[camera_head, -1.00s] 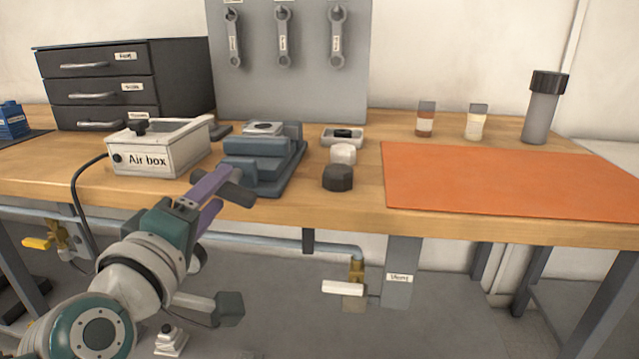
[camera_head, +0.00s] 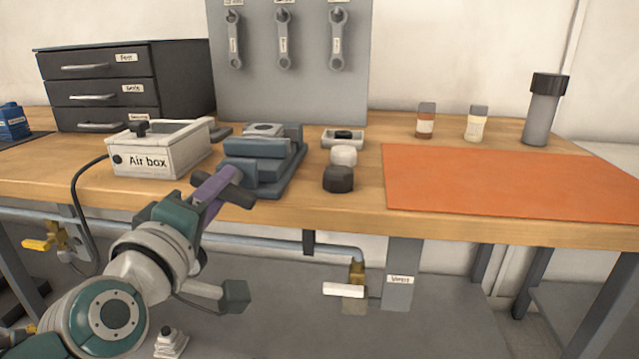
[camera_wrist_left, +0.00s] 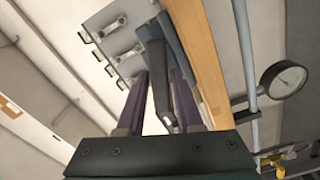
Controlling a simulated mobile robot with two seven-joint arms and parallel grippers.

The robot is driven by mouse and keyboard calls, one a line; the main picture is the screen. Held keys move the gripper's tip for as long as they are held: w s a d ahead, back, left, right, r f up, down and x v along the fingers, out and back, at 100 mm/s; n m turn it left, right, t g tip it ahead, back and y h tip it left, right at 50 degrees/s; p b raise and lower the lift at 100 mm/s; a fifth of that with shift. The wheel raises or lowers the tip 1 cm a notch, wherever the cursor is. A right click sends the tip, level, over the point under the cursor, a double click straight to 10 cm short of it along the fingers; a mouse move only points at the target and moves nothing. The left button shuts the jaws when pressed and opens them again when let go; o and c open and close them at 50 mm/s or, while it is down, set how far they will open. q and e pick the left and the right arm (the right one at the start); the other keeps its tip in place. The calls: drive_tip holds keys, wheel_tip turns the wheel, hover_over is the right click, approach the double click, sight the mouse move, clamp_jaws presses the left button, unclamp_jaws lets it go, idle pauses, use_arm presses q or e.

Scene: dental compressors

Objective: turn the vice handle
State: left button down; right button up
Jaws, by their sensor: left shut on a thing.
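The blue-grey vice (camera_head: 262,165) stands at the front edge of the wooden bench. Its dark handle (camera_head: 238,194) sticks out at the front, tilted. My left gripper (camera_head: 222,184), with purple fingers, is shut on the handle from the front left. In the left wrist view, the dark handle (camera_wrist_left: 158,78) runs lengthwise between the two purple fingers of the left gripper (camera_wrist_left: 160,85). The exact contact is partly hidden. My right gripper is in neither view.
A white air box (camera_head: 160,160) stands left of the vice. A white knob (camera_head: 343,155) and a dark knob (camera_head: 338,179) stand to its right, then an orange mat (camera_head: 510,180). A pipe with a white-handled valve (camera_head: 344,290) hangs below the bench edge.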

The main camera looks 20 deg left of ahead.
use_arm(q)
drive_tip(key=shift+m+p, duration=0.3)
drive_tip(key=shift+p, duration=0.05)
drive_tip(key=c, duration=0.7)
unclamp_jaws()
drive_tip(key=p+v, duration=0.1)
drive_tip(key=v, duration=0.9)
